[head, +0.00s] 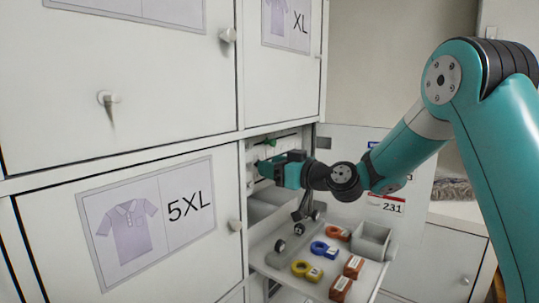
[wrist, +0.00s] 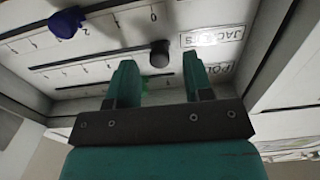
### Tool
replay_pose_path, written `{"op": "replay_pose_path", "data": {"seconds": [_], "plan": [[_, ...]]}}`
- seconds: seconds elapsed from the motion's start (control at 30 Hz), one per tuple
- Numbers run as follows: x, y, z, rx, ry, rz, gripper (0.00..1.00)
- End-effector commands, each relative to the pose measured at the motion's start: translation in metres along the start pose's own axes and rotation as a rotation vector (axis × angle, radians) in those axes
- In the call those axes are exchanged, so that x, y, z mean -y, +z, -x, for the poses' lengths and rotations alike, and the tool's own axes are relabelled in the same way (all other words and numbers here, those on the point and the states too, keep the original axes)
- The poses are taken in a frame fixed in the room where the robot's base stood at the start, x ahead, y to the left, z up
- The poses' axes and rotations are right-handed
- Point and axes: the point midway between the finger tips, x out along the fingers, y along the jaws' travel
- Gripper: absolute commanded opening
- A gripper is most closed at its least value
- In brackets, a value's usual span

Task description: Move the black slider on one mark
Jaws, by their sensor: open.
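The black slider (wrist: 159,54) is a round dark knob on a white board with slotted, numbered scales, seen in the wrist view. My gripper (wrist: 160,63) is open, with one teal finger to each side of the knob and the knob showing between the fingertips. I cannot tell whether either finger touches it. The numeral at the knob is not clear to read. In the head view my gripper (head: 262,170) reaches into the open compartment, and the black slider cannot be made out there.
Labels include JACKETS (wrist: 213,36). Below my gripper, a pulled-out tray (head: 263,262) holds coloured rings and small boxes. Closed locker doors (head: 190,270) stand at left.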

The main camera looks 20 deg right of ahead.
Motion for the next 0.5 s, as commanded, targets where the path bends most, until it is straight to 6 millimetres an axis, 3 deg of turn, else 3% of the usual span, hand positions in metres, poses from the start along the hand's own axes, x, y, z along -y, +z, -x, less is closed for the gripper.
{"op": "replay_pose_path", "data": {"seconds": [0.13, 0.43, 0.5], "plan": [[0.0006, -0.0005, -0.0105, 0.001, -0.001, 0.001, 0.47], [0.0002, 0.0011, -0.012, 0.001, 0.0, 0.0, 0.47], [0.0002, 0.001, -0.0119, 0.001, 0.0, 0.0, 0.31]]}}
